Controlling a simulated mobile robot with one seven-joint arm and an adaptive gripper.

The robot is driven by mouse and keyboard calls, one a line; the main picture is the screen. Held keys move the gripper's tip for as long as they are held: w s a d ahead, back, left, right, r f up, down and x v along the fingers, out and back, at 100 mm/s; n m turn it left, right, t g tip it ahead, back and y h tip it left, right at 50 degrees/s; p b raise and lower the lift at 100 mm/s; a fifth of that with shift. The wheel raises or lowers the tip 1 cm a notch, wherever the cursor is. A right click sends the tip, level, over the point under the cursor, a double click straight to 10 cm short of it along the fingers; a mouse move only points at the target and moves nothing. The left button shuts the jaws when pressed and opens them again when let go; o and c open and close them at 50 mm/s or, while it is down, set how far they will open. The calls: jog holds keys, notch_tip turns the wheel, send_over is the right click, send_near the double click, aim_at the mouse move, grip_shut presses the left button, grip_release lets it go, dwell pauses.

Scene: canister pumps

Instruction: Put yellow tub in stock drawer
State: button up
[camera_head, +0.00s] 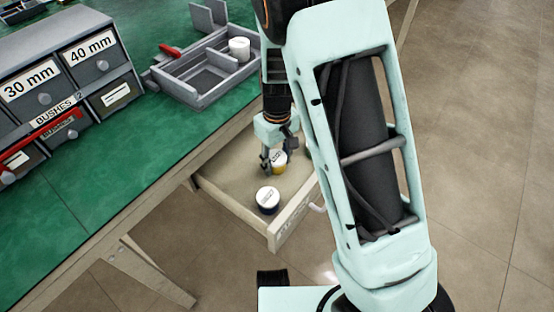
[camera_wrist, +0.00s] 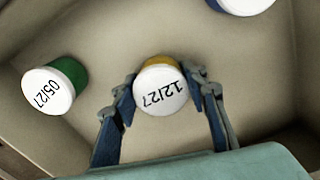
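The yellow tub (camera_wrist: 160,63) has a white lid marked 12/27. It stands upright inside the open drawer (camera_head: 233,209), its yellow side (camera_head: 279,169) showing in the head view. My gripper (camera_head: 272,157) reaches down into the drawer at the tub. In the wrist view my gripper (camera_wrist: 163,85) has one finger on each side of the tub, the tips very close to it. I cannot tell whether the fingers press on it. The tub's base is hidden.
A grey tray (camera_head: 205,85) with a white-lidded tub and a labelled drawer cabinet (camera_head: 70,70) stand on the green bench.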

aim_at(277, 157)
jog(key=o, duration=0.3)
jog(key=shift+r, duration=0.1)
notch_tip(277, 157, up, 12)
jog(key=p, duration=0.4)
jog(key=shift+r, duration=0.1)
dwell(0.3)
